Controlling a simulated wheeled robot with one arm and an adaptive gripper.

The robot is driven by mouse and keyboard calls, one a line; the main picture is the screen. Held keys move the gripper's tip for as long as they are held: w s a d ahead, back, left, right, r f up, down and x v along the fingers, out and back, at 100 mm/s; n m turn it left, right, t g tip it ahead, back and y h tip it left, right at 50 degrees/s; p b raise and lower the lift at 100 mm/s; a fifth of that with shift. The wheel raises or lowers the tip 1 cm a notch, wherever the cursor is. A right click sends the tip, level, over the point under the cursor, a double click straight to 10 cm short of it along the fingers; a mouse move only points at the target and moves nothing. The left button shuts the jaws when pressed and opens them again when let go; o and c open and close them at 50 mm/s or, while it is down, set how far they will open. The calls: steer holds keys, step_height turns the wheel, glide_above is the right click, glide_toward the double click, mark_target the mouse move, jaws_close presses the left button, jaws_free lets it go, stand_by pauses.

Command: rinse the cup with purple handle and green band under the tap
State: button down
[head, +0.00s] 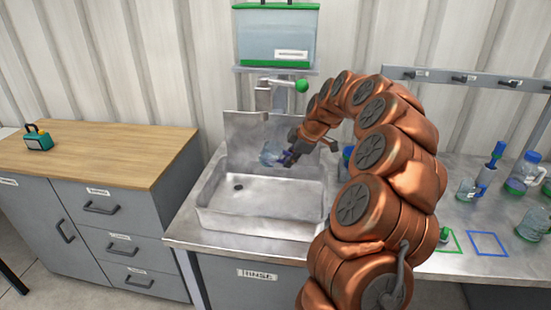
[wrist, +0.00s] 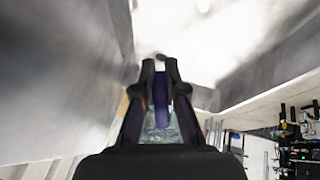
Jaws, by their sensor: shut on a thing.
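A clear cup (head: 271,153) with a purple handle (head: 287,158) is held over the back of the metal sink (head: 262,222). My gripper (head: 294,152) is shut on the purple handle, coming from the right. In the wrist view, my fingers (wrist: 158,75) close around the purple handle (wrist: 160,88), and part of the clear cup (wrist: 160,127) shows between them. The green band cannot be made out. The tap (head: 263,98), with a green knob (head: 302,86), is above the cup in the head view. Water flow and the cup's tilt cannot be told.
A water tank (head: 275,35) hangs above the tap. Several containers, including a clear jar (head: 533,222), stand on the right counter near a blue outlined square (head: 488,244). A teal box (head: 38,138) is on the wooden cabinet top (head: 110,152), otherwise clear.

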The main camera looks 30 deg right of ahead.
steer(key=shift+w+d, duration=0.2)
steer(key=shift+d, duration=0.1)
steer(key=shift+s+a+b, duration=0.1)
steer(key=shift+a+b, duration=0.1)
steer(key=shift+b, duration=0.25)
steer(key=shift+s+a+b, duration=0.15)
steer(key=shift+a+b, duration=0.15)
steer(key=shift+b, duration=0.05)
steer(key=shift+d, duration=0.15)
steer(key=shift+w+d+b, duration=0.2)
steer(key=shift+d+b, duration=0.15)
steer(key=shift+s, duration=0.1)
stand_by(0.3)
